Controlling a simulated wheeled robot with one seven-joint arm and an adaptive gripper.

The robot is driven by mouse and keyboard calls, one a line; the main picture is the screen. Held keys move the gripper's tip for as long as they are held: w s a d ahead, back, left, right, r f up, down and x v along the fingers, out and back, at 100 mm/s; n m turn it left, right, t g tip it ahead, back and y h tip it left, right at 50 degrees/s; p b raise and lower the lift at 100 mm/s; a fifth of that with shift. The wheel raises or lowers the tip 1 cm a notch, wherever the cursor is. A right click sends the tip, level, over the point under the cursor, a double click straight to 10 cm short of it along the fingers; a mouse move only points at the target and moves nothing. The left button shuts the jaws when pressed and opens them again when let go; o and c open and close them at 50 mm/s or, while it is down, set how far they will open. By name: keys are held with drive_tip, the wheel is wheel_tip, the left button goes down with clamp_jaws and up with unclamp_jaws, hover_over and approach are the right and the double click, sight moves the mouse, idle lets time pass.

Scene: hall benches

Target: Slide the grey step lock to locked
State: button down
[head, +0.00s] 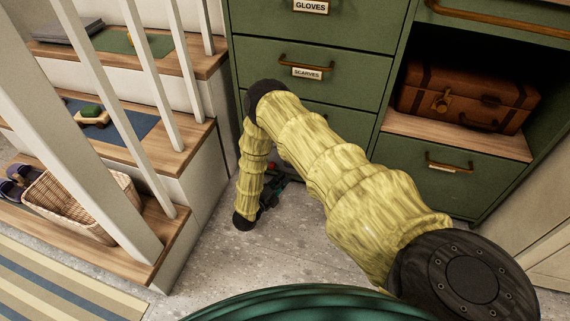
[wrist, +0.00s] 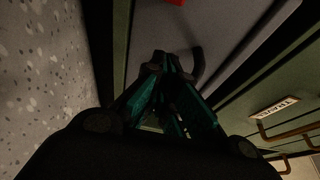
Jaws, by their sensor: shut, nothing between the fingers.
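In the wrist view my gripper (wrist: 166,62) is shut and empty, with its fingertips close together in front of a grey panel (wrist: 225,28). A dark curved piece (wrist: 199,64) stands just right of the fingertips; it may be part of the step lock, but I cannot tell, nor whether it touches them. A small red patch (wrist: 175,2) shows on the panel at the top edge. The lock's setting cannot be read. In the head view my gripper (head: 268,195) is low near the floor by the cabinet's foot, mostly hidden by my arm.
A green drawer cabinet (head: 340,38) stands behind my arm, with a brown suitcase (head: 465,92) in its open shelf. Stairs with white balusters (head: 150,55) and a wicker basket (head: 75,195) are at left. Speckled floor (head: 215,260) is clear between them.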

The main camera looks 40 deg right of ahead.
drive_tip(key=p+v, duration=0.2)
drive_tip(key=v, duration=0.4)
drive_tip(key=shift+a, duration=0.35)
